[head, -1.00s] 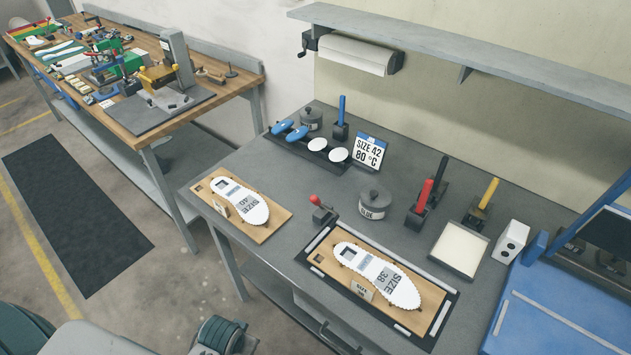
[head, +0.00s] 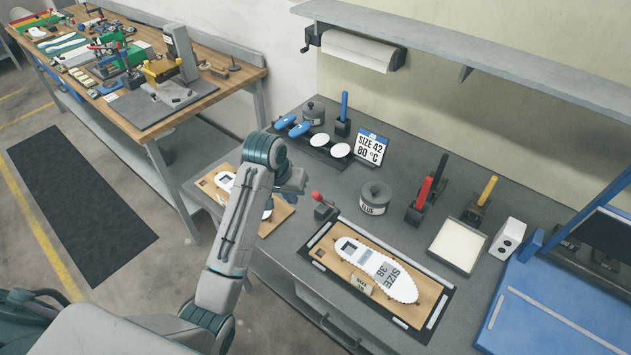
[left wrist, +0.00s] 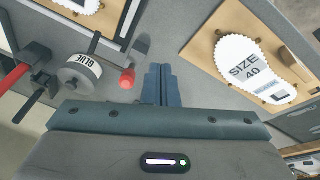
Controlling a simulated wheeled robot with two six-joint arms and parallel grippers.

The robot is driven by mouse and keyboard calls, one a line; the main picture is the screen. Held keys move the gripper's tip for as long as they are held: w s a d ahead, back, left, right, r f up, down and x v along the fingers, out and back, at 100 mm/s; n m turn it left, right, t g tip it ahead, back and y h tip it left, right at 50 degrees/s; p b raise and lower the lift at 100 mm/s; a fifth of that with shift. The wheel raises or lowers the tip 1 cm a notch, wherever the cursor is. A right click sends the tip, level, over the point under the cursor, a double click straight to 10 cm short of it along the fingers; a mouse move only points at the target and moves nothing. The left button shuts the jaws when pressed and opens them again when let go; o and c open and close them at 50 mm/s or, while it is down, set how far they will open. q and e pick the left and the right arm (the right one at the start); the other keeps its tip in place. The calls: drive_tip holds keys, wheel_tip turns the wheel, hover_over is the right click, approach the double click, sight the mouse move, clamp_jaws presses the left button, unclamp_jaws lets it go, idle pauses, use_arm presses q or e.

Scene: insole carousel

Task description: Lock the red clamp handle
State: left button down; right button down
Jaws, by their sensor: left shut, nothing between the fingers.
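The red clamp handle (head: 317,196) is a red-knobbed lever on a small dark clamp (head: 325,209), at the far left corner of the framed SIZE 38 board. In the left wrist view its red knob (left wrist: 127,78) lies just left of my fingers, with the dark clamp body behind it. My left gripper (head: 301,180) hangs over the bench, up and left of the knob in the head view. In the left wrist view its fingers (left wrist: 161,84) are together and empty, apart from the knob in the picture. My right gripper is in neither view.
The SIZE 38 board (head: 405,318) lies in a dark frame. A glue pot (head: 375,198) stands right of the clamp. The SIZE 40 board (head: 272,225) is partly hidden behind my left arm. Red, black, blue and yellow upright handles stand farther back.

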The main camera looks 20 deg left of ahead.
use_arm(q)
drive_tip(key=w+d+r+h, duration=0.1)
drive_tip(key=w+r, duration=0.8)
drive_tip(key=r, duration=0.1)
drive_tip(key=shift+d, duration=0.15)
drive_tip(key=shift+f, duration=0.15)
wheel_tip(320, 180, down, 11)
drive_tip(key=s+d+p, duration=0.1)
drive_tip(key=d+p, duration=0.1)
drive_tip(key=p, duration=0.3)
drive_tip(key=shift+s+d, duration=0.15)
drive_tip(key=shift+d, duration=0.2)
drive_tip(key=shift+f, duration=0.1)
